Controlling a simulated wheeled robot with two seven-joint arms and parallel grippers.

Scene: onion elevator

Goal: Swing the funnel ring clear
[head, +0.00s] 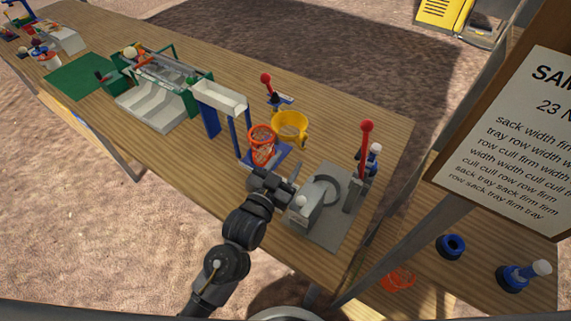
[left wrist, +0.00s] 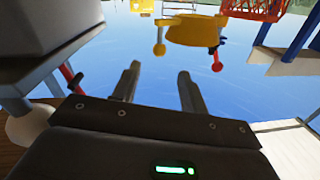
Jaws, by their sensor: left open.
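The yellow funnel ring (head: 290,124) stands on the table just right of an orange net (head: 262,148). In the left wrist view the yellow ring (left wrist: 190,30) is at the top, beyond my fingers, with a small yellow knob hanging from its left side. My left gripper (head: 294,175) is in front of the ring, toward the near table edge, and apart from it. In the left wrist view its two fingers (left wrist: 160,70) are spread with nothing between them. The ring's mounting is too small to make out. My right gripper is in neither view.
A grey machine (head: 307,207) with a red-knobbed lever (head: 366,140) stands right of my left gripper, close to it. A blue stand holding a white chute (head: 220,98) is left of the net. A red-knobbed lever (head: 266,79) stands behind. A sign (head: 520,140) blocks the far right.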

